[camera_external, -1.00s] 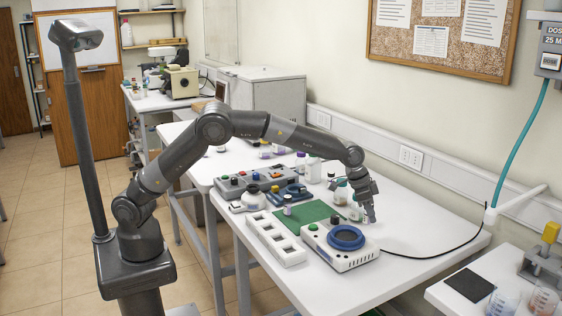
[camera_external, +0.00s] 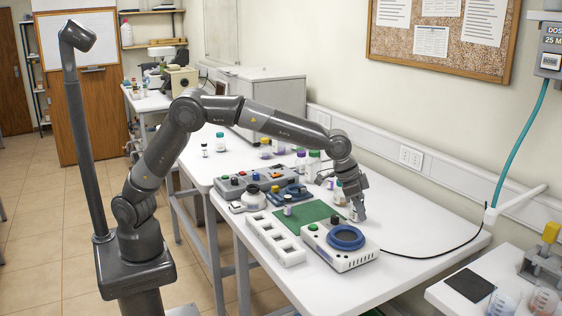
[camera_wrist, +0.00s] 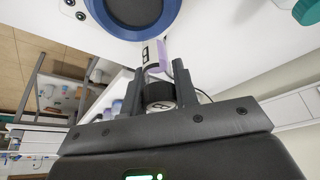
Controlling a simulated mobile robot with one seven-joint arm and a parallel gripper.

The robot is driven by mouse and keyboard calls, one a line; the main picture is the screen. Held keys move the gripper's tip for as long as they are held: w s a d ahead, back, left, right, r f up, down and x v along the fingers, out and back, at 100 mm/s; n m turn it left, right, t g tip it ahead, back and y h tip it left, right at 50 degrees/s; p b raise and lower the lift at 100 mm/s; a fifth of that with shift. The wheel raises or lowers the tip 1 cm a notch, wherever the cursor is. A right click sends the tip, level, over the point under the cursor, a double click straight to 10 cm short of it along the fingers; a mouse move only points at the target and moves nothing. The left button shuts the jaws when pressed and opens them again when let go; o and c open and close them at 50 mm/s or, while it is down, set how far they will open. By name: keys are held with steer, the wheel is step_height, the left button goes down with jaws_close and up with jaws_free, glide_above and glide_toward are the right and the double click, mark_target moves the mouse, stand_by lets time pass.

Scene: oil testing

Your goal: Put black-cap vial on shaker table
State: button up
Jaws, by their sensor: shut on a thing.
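My gripper (camera_external: 357,213) points down over the right part of the white table, just behind the shaker table. In the wrist view, my gripper (camera_wrist: 160,95) is shut on a small vial with a black cap (camera_wrist: 158,92). Part of its white label shows, and the fingers hide its sides. In the external view the held vial is hard to make out. The shaker table (camera_external: 366,256) is a white box with a blue ring on top. That blue ring also shows at the top of the wrist view (camera_wrist: 167,17).
A green mat (camera_external: 318,211) with a small vial (camera_external: 287,208) lies left of my gripper. A white rack (camera_external: 262,233) and a grey control box (camera_external: 232,183) are further left. Capped bottles (camera_external: 314,166) stand behind. A black cable (camera_external: 440,254) crosses the clear right side.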

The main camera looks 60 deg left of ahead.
steer(key=w+a+n+y, duration=0.1)
steer(key=w+a+n, duration=0.25)
steer(key=a, duration=1.85)
steer(key=w+a+n+y, duration=0.15)
steer(key=w+a, duration=0.35)
steer(key=a, duration=1.6)
steer(key=s+a+n, duration=0.2)
steer(key=s+a, duration=0.4)
steer(key=a, duration=0.5)
steer(key=s+a+n+t, duration=0.1)
steer(key=s+a, duration=0.4)
steer(key=a, duration=0.6)
steer(key=s+a+n, duration=0.2)
steer(key=s+a, duration=0.4)
steer(key=a, duration=0.5)
steer(key=shift+y, duration=0.55)
steer(key=a+f, duration=0.2)
steer(key=a, duration=0.1)
steer(key=s+a+f, duration=0.1)
steer(key=a+f, duration=0.1)
steer(key=a, duration=0.2)
steer(key=a+f, duration=0.2)
steer(key=a, duration=0.2)
steer(key=shift+s+a+f, duration=0.2)
steer(key=shift+s+f, duration=0.1)
steer(key=shift+s, duration=0.05)
steer(key=shift+a+f, duration=0.15)
steer(key=shift+f, duration=1.95)
